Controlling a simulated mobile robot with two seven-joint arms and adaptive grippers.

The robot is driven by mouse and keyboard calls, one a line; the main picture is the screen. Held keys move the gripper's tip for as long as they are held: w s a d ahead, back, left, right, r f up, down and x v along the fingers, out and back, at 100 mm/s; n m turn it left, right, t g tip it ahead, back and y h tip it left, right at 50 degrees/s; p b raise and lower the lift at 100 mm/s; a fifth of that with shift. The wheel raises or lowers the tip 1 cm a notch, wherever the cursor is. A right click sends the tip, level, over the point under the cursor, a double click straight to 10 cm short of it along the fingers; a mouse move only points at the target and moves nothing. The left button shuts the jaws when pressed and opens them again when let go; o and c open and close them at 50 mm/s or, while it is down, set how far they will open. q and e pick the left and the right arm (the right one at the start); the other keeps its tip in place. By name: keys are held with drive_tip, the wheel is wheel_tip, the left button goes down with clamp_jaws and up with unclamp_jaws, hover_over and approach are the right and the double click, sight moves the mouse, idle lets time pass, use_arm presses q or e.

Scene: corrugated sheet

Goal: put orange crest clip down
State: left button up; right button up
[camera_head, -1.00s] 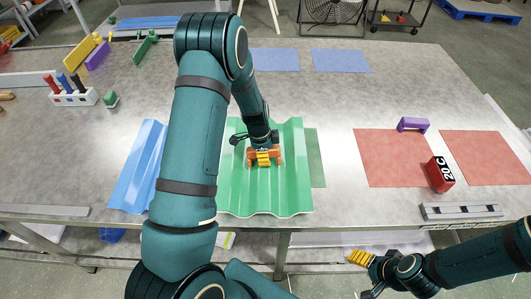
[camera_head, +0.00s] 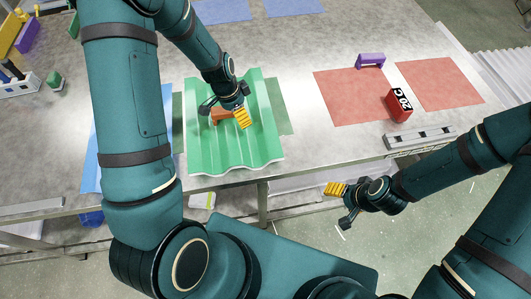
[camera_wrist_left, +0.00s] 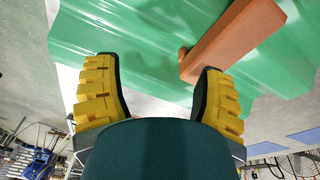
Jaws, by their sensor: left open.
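The orange crest clip (camera_head: 222,117) rests on the green corrugated sheet (camera_head: 208,152), across its ridges as far as I can see. My left gripper (camera_head: 242,117) is open just beside the clip and partly covers it in the head view. In the left wrist view the fingers (camera_wrist_left: 160,95) are wide apart with nothing between them. The clip (camera_wrist_left: 232,38) lies beyond the tip of the right-hand finger there; I cannot tell whether they touch. My right gripper (camera_head: 337,189) hangs in front of the table's edge, away from the sheet.
A blue sheet (camera_head: 91,160) lies left of the green one, partly behind my left arm. Red mats (camera_head: 345,98), a purple clip (camera_head: 371,60), a red block marked 20 C (camera_head: 399,106) and a grey metal bar (camera_head: 420,138) are to the right. Bare table lies between.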

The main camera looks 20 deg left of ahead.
sight(264, 154)
use_arm(q)
drive_tip(key=s+d+f+n, duration=0.1)
drive_tip(key=s+d+f, duration=0.1)
drive_tip(key=d, duration=0.1)
drive_tip(key=s+d+f+n, duration=0.2)
drive_tip(key=d, duration=0.1)
drive_tip(key=s+d+f+n+h, duration=0.1)
drive_tip(key=s+d+f+n, duration=0.1)
drive_tip(key=d, duration=0.1)
drive_tip(key=shift+s+d, duration=0.3)
drive_tip(key=shift+d, duration=0.05)
drive_tip(key=s+d+n, duration=0.1)
drive_tip(key=s+d, duration=0.1)
drive_tip(key=s+d+f+n, duration=0.1)
drive_tip(key=s+d+n, duration=0.1)
drive_tip(key=s+d+n+t+h, duration=0.1)
drive_tip(key=s+d+n, duration=0.1)
drive_tip(key=shift+d+f, duration=0.2)
drive_tip(key=shift+d, duration=0.15)
